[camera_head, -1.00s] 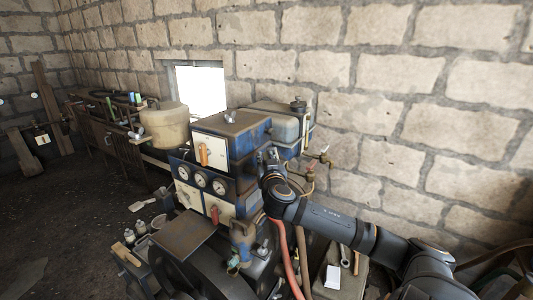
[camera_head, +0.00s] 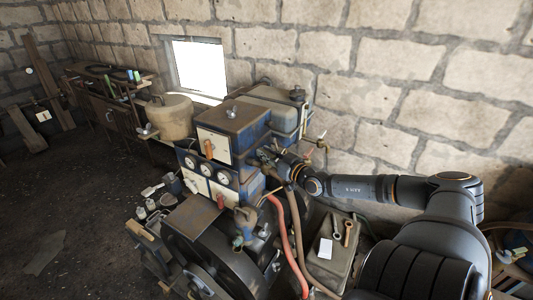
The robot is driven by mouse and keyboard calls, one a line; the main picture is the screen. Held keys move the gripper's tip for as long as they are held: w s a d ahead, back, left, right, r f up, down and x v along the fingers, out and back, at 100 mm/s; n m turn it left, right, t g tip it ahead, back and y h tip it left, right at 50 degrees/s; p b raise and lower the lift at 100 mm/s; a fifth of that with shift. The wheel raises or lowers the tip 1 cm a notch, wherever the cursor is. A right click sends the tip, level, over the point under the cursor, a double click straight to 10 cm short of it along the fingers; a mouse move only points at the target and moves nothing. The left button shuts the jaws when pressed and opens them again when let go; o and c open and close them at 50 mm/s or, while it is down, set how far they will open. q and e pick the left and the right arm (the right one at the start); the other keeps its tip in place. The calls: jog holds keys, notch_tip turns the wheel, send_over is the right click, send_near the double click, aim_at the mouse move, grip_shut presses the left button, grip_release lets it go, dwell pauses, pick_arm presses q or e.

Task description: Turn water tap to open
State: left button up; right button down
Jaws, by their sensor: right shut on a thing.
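The blue engine (camera_head: 232,124) with its cream panels stands in the middle of the head view. My right gripper (camera_head: 267,156) is at the engine's right side, below the upper blue box. It is shut on a small part there, which I take to be the water tap; the gripper hides it, so its handle position cannot be told. Small brass taps (camera_head: 321,143) stick out by the tank (camera_head: 275,110) behind, apart from the gripper. My left gripper is not in view.
A red hose (camera_head: 281,232) and brown pipes hang below my right wrist. A metal box (camera_head: 330,262) with wrenches and a white paper stands at the lower right. A large dark wheel (camera_head: 215,262) is in front. The stone wall is close behind.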

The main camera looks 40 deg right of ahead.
jog(key=shift+r, duration=0.25)
jog(key=c, duration=1.5)
grip_release()
jog(key=o, duration=0.3)
jog(key=shift+f, duration=0.1)
jog(key=shift+m+h, duration=0.3)
jog(key=shift+h, duration=0.2)
